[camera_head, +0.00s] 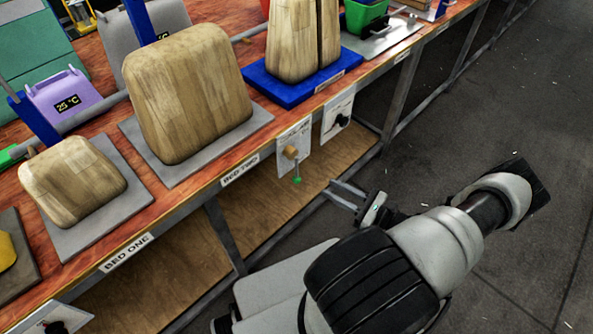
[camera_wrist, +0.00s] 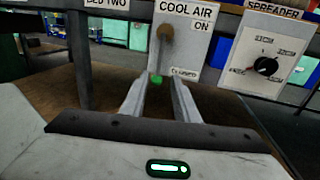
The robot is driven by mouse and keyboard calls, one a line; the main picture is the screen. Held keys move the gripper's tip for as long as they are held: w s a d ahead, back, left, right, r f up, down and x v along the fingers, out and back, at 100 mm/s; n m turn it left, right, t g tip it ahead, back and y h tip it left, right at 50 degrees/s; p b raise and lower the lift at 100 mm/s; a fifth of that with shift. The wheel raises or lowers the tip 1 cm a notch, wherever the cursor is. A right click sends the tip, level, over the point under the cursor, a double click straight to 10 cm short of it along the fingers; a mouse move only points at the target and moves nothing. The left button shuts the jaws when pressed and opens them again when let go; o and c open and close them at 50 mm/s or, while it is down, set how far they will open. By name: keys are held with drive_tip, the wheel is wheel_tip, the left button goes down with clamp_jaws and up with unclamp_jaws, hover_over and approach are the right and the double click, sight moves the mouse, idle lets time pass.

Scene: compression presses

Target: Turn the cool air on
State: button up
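The cool air panel (camera_head: 303,139) hangs from the bench edge beside the BED TWO label. In the wrist view the panel (camera_wrist: 183,50) reads COOL AIR, with ON at the upper right and CLOSED near the bottom. A brown knob (camera_wrist: 165,33) is on it, with a stem running down to a green tip (camera_wrist: 157,79) near the CLOSED level. The head view also shows the knob (camera_head: 290,152) and green tip (camera_head: 297,180). My gripper (camera_head: 333,190) is open and empty in front of the panel. In the wrist view its fingers (camera_wrist: 160,90) spread either side of the green tip; contact is unclear.
The SPREADER panel (camera_wrist: 268,60) with a black dial is just right of the cool air panel. Wooden blocks (camera_head: 188,90) stand on plates along the bench above. A bench leg (camera_wrist: 78,60) is to the left and a lower shelf (camera_head: 255,205) lies below. The floor at right is clear.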

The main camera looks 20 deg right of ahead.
sight(297, 176)
drive_tip(key=x, duration=1.4)
drive_tip(key=shift+a, duration=0.1)
clamp_jaws()
